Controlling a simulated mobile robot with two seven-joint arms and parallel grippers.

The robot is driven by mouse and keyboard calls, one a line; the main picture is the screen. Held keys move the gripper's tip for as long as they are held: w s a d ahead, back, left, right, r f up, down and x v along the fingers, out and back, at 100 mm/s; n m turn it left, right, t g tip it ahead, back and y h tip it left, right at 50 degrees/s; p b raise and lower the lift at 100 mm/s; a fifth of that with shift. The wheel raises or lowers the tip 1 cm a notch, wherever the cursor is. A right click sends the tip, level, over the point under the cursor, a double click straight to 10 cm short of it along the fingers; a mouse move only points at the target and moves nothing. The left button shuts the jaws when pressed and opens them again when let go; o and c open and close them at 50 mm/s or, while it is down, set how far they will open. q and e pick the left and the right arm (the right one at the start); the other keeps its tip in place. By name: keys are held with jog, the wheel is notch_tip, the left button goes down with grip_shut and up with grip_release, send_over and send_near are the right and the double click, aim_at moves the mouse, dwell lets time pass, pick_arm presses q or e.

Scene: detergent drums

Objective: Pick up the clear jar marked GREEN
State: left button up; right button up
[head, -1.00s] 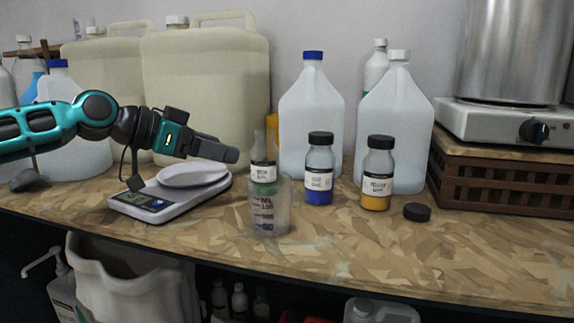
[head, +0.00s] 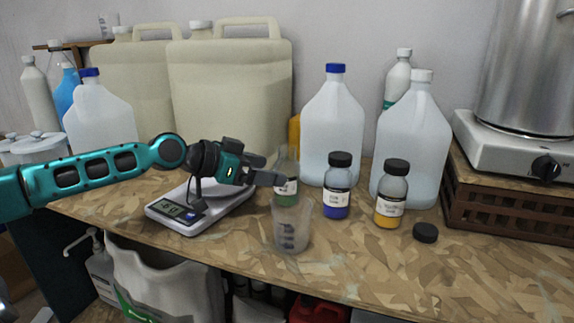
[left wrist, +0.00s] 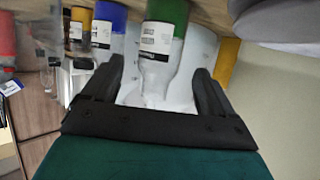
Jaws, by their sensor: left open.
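The clear jar with green contents (head: 290,166) stands upright on the worktop, its white label too small to read in the head view. A clear beaker (head: 291,233) stands in front and hides its lower part. My left gripper (head: 278,179) comes in from the left at the jar's label height, its tip overlapping the jar's left edge. In the left wrist view the green-filled jar (left wrist: 163,42) appears upside down between the two spread fingers of the left gripper (left wrist: 157,82). A gap shows beside each finger. My right gripper is out of view.
A blue jar (head: 336,204) and a yellow jar (head: 390,208), both black-capped, stand to the right, with a loose black cap (head: 425,232). A scale (head: 190,214) lies under my left forearm. Large jugs (head: 333,125) stand behind. The front right worktop is clear.

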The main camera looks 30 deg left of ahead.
aim_at(276, 170)
pick_arm(q)
jog(key=shift+w+d+p, duration=0.2)
jog(key=shift+w+p, duration=0.4)
jog(key=shift+p, duration=0.05)
jog(key=shift+w+d+f+p, duration=0.35)
jog(key=shift+w+f, duration=0.1)
jog(key=shift+w, duration=0.05)
jog(key=shift+w+d+f+p, duration=0.15)
jog(key=shift+w+d+p, duration=0.05)
jog(key=shift+w+p, duration=0.2)
jog(key=shift+p+x, duration=0.3)
jog(key=shift+x, duration=1.8)
jog(key=shift+f, duration=0.1)
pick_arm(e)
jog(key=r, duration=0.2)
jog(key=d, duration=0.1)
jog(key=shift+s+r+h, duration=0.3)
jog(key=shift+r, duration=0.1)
pick_arm(q)
jog(key=shift+c, duration=0.5)
jog(key=c, duration=0.9)
jog(key=shift+c, duration=0.6)
